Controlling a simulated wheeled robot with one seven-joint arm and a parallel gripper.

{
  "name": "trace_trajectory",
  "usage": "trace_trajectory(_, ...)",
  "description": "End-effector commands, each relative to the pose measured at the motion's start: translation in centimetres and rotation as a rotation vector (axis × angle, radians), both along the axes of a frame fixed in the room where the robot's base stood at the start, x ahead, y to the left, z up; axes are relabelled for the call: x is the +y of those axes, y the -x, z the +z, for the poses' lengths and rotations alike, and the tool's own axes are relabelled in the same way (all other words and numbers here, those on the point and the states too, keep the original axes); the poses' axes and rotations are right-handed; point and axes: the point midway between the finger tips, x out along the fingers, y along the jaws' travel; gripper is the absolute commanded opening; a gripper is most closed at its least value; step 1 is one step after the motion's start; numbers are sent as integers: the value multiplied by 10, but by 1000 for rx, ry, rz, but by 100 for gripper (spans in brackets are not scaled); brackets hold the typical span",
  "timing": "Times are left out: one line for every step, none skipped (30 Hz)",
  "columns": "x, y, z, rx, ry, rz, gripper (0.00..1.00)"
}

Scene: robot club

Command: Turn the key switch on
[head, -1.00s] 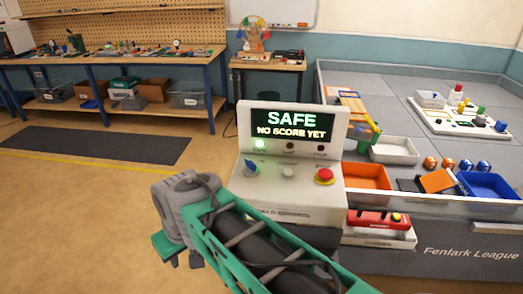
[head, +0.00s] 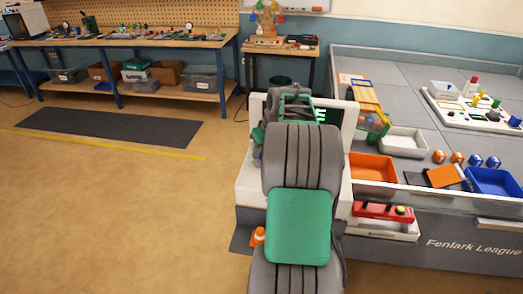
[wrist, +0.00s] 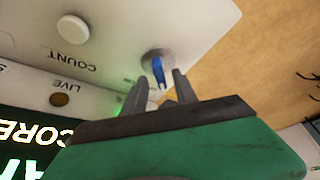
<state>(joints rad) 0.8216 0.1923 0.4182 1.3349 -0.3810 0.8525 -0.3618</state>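The key switch (wrist: 150,57) is a round collar with a blue key (wrist: 158,72) on the white console (wrist: 110,45), seen upside down in the wrist view. My gripper (wrist: 161,78) is open, with its two grey fingertips on either side of the blue key. Whether either finger touches the key I cannot tell. In the head view my arm covers most of the console (head: 248,185), including the key switch and most of the display. A white button (wrist: 72,29) marked COUNT sits on the same panel.
An unlit lamp (wrist: 60,99) is marked LIVE, beside the lit display (wrist: 30,135). Right of the console stand an orange tray (head: 373,168), a white tray (head: 403,141) and a blue tray (head: 493,181).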

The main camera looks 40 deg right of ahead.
Motion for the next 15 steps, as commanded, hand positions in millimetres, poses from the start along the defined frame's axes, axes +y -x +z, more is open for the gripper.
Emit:
trace_trajectory(0, -2, -2, -1, 0, 0, 35)
trace_trajectory(0, -2, -4, -1, 1, 0, 35)
trace_trajectory(0, -3, -5, -2, 1, 0, 35)
trace_trajectory(0, -3, -5, -2, 1, 0, 35)
trace_trajectory(0, -3, -5, -2, 2, -1, 35)
trace_trajectory(0, -3, -5, -2, 2, -1, 35)
trace_trajectory(0, -3, -5, -2, 1, 0, 35)
trace_trajectory(0, -3, -5, -1, 1, 0, 35)
trace_trajectory(0, -3, -5, -1, 1, 0, 34)
trace_trajectory(0, -3, -5, -1, 1, 0, 31)
trace_trajectory(0, -3, -5, -1, 1, 0, 29)
trace_trajectory(0, -3, -5, -1, 1, 0, 26)
trace_trajectory(0, -3, -5, -1, 1, 1, 23)
trace_trajectory(0, -3, -5, -1, 1, 1, 21)
trace_trajectory(0, -3, -5, -1, 1, 1, 17)
